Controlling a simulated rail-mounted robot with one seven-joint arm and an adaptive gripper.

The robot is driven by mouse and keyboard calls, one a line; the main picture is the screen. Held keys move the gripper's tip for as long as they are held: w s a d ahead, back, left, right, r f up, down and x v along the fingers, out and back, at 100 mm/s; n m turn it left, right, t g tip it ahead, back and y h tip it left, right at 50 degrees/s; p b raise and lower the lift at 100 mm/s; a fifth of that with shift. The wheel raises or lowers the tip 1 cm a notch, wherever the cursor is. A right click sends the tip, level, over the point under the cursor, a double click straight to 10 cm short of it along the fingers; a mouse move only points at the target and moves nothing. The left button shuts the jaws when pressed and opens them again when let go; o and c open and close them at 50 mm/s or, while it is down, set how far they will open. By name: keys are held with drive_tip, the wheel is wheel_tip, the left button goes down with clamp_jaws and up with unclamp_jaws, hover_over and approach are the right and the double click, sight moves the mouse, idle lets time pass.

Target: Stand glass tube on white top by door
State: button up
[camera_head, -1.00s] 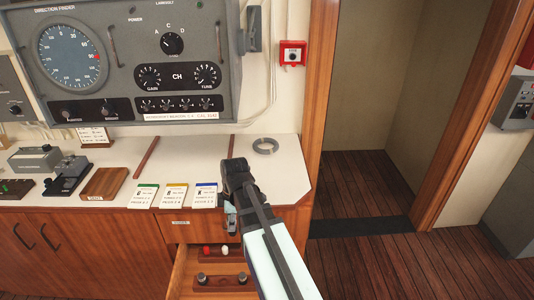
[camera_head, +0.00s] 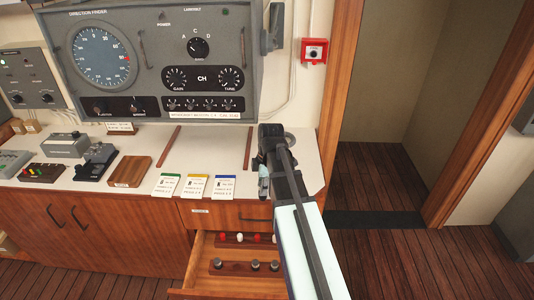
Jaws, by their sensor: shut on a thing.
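The white top (camera_head: 307,160) is the counter surface beside the doorway, at the right end of the wooden cabinet. My gripper (camera_head: 264,187) is over the front of this top, right of the white-and-blue card. It is shut on what seems to be the glass tube. Only a small pale piece shows at the fingers, so the tube's tilt and its gap to the top cannot be told. My arm hides the part of the top behind it.
An open drawer (camera_head: 207,265) with dark knobs and red and white pieces juts out below the top. The direction finder (camera_head: 160,60) stands behind. The doorway (camera_head: 385,150) is at right.

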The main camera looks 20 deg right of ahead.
drive_tip(key=shift+w+d+f+b, duration=0.65)
drive_tip(key=shift+w+d, duration=1.15)
drive_tip(key=shift+w, duration=1.8)
drive_tip(key=shift+w+d+f+b, duration=0.6)
drive_tip(key=shift+w+d, duration=1.25)
drive_tip(key=shift+w, duration=1.7)
drive_tip(key=shift+w+d+f+b, duration=0.65)
drive_tip(key=shift+w+d, duration=1.15)
drive_tip(key=shift+w, duration=1.8)
drive_tip(key=o, duration=1.1)
wheel_tip(320, 180, up, 12)
drive_tip(key=d+b, duration=0.1)
drive_tip(key=b, duration=0.2)
drive_tip(key=shift+s+d+r, duration=0.15)
drive_tip(key=shift+s+d, duration=0.05)
